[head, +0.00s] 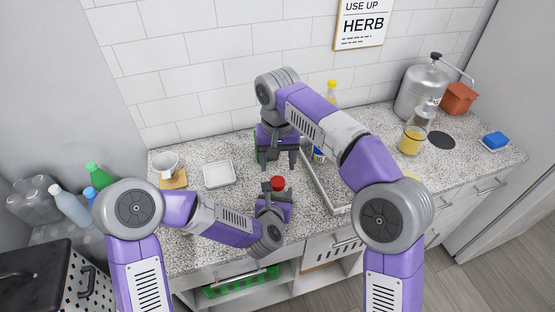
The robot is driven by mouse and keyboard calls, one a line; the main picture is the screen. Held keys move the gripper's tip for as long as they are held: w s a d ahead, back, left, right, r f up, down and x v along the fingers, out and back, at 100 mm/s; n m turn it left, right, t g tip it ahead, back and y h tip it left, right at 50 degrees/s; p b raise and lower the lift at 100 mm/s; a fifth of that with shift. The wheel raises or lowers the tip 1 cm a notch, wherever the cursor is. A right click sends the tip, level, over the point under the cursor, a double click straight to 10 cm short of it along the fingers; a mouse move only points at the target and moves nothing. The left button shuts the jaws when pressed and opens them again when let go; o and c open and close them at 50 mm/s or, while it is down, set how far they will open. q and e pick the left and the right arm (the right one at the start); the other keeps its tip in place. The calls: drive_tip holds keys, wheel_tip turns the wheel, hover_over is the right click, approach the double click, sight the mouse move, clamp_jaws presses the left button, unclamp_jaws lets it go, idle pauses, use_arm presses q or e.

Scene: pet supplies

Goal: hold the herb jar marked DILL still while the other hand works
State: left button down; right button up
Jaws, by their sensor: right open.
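A red-capped jar (278,183) shows at the front middle of the counter, at my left gripper (275,188). My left gripper reaches in low from the front, and its fingers are small and partly hidden, so I cannot tell whether they are shut on the jar. The jar's body is mostly hidden and no DILL marking can be read. My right gripper (281,164) points down behind the red cap, with its two fingers apart and nothing seen between them. A green thing (257,152) is partly hidden beside the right gripper.
A white dish (219,174) and a mug (165,162) stand left. A glass of yellow liquid (411,141) and metal canister (421,93) stand right.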

sight(277, 181)
drive_tip(key=shift+r+m, duration=0.4)
drive_tip(key=shift+m, duration=0.4)
drive_tip(key=shift+f, duration=3.9)
drive_tip(key=c, duration=1.1)
drive_tip(key=n, duration=0.6)
drive_tip(key=shift+n, duration=0.4)
